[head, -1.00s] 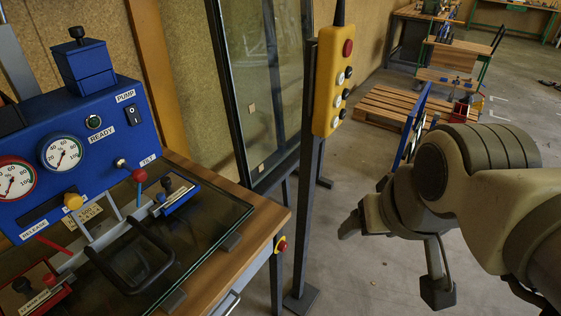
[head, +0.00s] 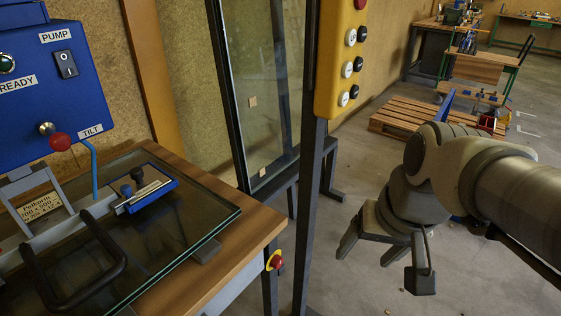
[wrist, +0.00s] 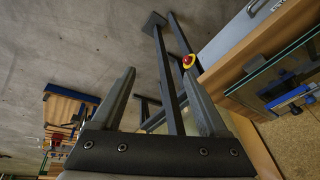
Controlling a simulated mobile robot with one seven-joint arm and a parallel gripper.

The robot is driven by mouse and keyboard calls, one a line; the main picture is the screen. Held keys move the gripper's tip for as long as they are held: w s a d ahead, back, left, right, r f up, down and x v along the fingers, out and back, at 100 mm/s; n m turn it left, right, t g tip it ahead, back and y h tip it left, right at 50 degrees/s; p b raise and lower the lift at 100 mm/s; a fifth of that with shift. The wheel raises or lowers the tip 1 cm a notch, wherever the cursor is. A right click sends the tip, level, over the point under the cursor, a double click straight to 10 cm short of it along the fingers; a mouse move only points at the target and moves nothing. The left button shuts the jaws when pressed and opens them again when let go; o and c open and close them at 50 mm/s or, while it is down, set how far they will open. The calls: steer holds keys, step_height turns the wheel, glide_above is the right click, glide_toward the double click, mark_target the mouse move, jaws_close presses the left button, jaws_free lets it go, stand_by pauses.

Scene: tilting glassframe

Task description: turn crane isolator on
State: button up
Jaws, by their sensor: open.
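A red knob on a yellow plate, which looks like the crane isolator (head: 275,261), is on the side of the wooden table below its right corner. In the wrist view the red-and-yellow isolator (wrist: 189,61) shows just beyond the tip of the right finger, with a gap I cannot judge. Its exact setting is too small to read. My gripper (head: 368,250) hangs to the right of the dark post in the head view, apart from the isolator. In the wrist view my gripper (wrist: 160,72) is open and empty, its fingers spread.
A dark post (head: 309,220) with a yellow button pendant (head: 335,105) stands between my arm and the table (head: 215,270). A blue control panel (head: 30,125) and glass sheet (head: 185,225) are on the left.

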steer(key=w+f+m+g+y, duration=0.3)
steer(key=w+f+m, duration=0.1)
steer(key=f, duration=0.2)
steer(key=m+t+y, duration=1)
steer(key=m+y, duration=0.1)
steer(key=m, duration=1.1)
glide_toward(280, 265)
steer(key=b+x, duration=0.3)
steer(key=x, duration=0.5)
steer(key=shift+w+a+b, duration=0.2)
steer(key=shift+a+b, duration=0.05)
steer(key=shift+b, duration=0.15)
jaws_close()
